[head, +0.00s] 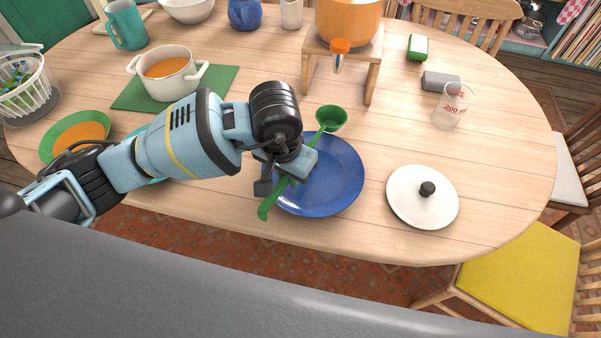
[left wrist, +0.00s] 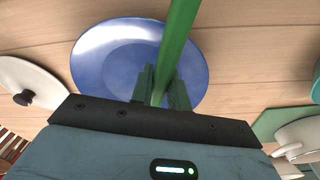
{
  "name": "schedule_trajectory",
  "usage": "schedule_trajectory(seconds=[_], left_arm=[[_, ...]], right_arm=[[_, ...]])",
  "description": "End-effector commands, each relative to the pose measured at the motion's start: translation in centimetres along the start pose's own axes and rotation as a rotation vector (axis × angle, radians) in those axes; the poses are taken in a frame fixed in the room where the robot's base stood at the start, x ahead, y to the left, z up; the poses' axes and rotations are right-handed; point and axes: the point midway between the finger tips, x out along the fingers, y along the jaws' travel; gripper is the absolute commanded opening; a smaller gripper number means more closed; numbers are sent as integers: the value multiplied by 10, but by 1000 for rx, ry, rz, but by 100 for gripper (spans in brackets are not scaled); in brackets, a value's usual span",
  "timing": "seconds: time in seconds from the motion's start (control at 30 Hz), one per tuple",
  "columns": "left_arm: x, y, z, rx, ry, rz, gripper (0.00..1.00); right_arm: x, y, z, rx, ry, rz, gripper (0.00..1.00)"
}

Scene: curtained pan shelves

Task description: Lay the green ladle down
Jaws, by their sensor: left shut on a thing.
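The green ladle (head: 331,118) is in my left gripper (head: 285,178), which is shut on its handle. In the head view the ladle's bowl is at the upper right and the handle end at the lower left. The ladle appears over a blue plate (head: 345,185); I cannot tell how high above it. In the left wrist view the green handle (left wrist: 177,45) runs up between the fingers (left wrist: 160,88), with the blue plate (left wrist: 110,60) behind it. The ladle's bowl is out of that view. My right gripper is not in view.
A white lid (head: 415,205) lies right of the plate. A white pot (head: 165,75) stands on a green mat (head: 220,82) at the left. An orange pot (head: 345,22) sits on a wooden stand (head: 368,55) behind. A measuring cup (head: 452,108) stands at the right. Bare table lies between plate and lid.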

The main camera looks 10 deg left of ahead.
Motion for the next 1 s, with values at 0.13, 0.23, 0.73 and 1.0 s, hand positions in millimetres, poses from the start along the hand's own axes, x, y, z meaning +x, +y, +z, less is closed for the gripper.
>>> schedule_trajectory(seconds=[0.13, 0.23, 0.73, 1.0], left_arm=[[3, 6, -18, -1, 1, 1, 0], [5, 7, -24, -1, 1, 0, 0], [36, 10, -29, -1, -1, 2, 0], [42, 9, -29, 0, 2, 0, 0]], right_arm=[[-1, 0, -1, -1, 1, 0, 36], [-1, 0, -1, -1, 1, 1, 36], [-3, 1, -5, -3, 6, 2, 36], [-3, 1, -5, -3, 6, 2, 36]])
